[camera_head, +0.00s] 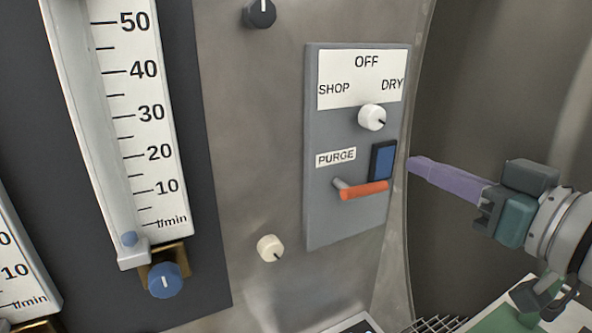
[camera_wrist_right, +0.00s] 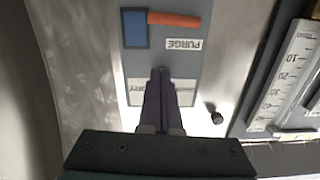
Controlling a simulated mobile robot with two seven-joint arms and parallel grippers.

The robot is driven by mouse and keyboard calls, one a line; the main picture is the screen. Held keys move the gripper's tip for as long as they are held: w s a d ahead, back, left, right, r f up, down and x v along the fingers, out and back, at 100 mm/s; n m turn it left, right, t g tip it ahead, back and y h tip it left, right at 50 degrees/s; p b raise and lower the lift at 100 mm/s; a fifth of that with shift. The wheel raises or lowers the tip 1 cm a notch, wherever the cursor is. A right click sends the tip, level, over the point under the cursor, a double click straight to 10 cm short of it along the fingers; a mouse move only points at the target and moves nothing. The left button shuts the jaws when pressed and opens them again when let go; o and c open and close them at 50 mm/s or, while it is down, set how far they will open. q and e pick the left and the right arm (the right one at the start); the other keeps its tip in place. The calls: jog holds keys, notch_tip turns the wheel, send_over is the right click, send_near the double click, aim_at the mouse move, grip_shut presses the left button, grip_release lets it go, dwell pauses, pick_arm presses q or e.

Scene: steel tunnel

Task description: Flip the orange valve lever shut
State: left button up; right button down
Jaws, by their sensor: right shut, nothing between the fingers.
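The orange valve lever (camera_head: 363,190) sits on a grey wall panel (camera_head: 318,225), below the PURGE label (camera_head: 336,157). Its handle lies roughly level and points right from a metal pivot at its left end. In the right wrist view, which is upside down, the lever (camera_wrist_right: 174,19) shows at the top. My right gripper (camera_head: 411,164) has long purple fingers, shut and empty. Its tips are to the right of the panel and the lever, a little higher, apart from the lever in the picture. The fingertips (camera_wrist_right: 160,71) also show in the wrist view. My left gripper is not in view.
A dark blue rectangle (camera_head: 383,161) is just above the lever's right end. A white selector knob (camera_head: 372,117) sits higher on the panel under OFF, SHOP and DRY. A cream knob (camera_head: 270,248) and a flowmeter (camera_head: 150,120) with a blue knob (camera_head: 165,280) are to the left.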

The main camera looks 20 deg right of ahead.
jog(key=w+f, duration=0.4)
jog(key=w, duration=0.1)
jog(key=shift+w+a, duration=0.3)
jog(key=shift+a, duration=0.1)
jog(key=shift+d+f+m, duration=0.1)
jog(key=shift+f+m, duration=0.15)
jog(key=shift+m, duration=0.05)
